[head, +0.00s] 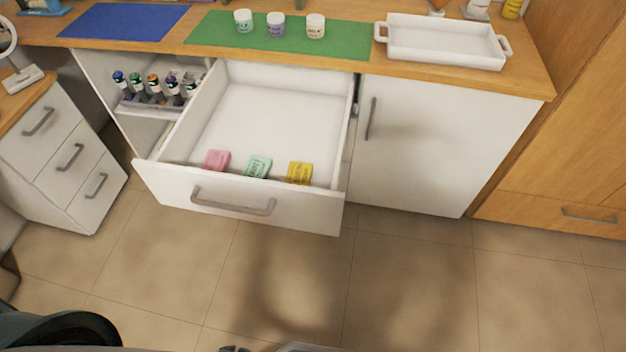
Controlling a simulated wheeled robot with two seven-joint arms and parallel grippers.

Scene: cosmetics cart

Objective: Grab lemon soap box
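The lemon soap box is most likely the yellow box (299,173), in the front right of the open drawer (262,112). A green box (257,167) and a pink box (217,160) sit to its left along the drawer's front. All three lie inside, close behind the front panel, with small gaps between them. Their lettering is too small to read. Neither of my grippers can be made out; only small dark and grey parts show at the bottom edge.
The drawer's front panel has a grey handle (233,201). A white tray (445,60) and a green mat (215,33) with three jars are on the countertop. Several bottles stand on a shelf left of the drawer. A closed door (430,140) is to the right.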

